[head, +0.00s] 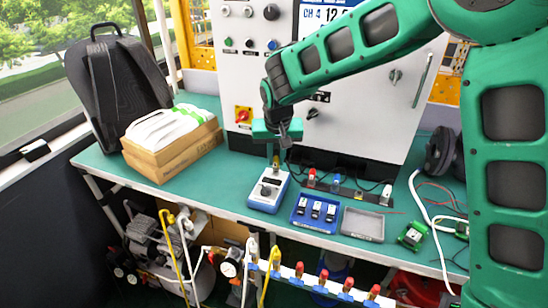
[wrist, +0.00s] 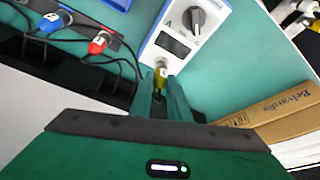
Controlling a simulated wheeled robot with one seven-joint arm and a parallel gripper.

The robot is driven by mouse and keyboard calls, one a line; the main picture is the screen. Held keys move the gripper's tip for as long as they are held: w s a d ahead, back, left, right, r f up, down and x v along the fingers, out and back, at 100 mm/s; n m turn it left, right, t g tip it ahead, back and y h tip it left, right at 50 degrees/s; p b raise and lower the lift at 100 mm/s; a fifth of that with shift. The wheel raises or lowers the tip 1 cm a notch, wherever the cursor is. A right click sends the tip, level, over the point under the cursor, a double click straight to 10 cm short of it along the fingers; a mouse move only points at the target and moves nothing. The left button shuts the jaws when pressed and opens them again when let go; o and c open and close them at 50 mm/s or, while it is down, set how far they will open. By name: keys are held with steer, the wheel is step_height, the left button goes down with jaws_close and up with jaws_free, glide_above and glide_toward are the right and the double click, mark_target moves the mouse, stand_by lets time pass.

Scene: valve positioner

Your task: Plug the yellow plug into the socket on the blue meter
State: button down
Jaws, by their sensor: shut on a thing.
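The blue meter (head: 268,191) stands on the green bench, with a grey-white face and a dark knob. The wrist view shows it at the top middle (wrist: 203,45), with its knob and a dark display. My gripper (head: 277,153) is above the meter's far edge, pointing down. Its fingers (wrist: 160,88) are shut on the yellow plug (wrist: 160,76), which also shows just below the fingers in the head view (head: 276,162). The plug is at the meter's edge; I cannot tell whether it touches or enters the socket. The socket is hidden.
Red (head: 311,178) and blue (head: 336,182) plugs with dark cables stand behind the blue tray (head: 316,225). An empty grey tray (head: 363,224) is to its right. A cardboard box (head: 172,152) is left of the meter. The control cabinet (head: 335,125) rises behind.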

steer(key=shift+f, duration=0.45)
stand_by(1.3)
steer(key=c, duration=1.3)
jaws_free()
steer(key=shift+r, duration=0.1)
steer(key=shift+v, duration=3.5)
steer(key=shift+s, duration=0.1)
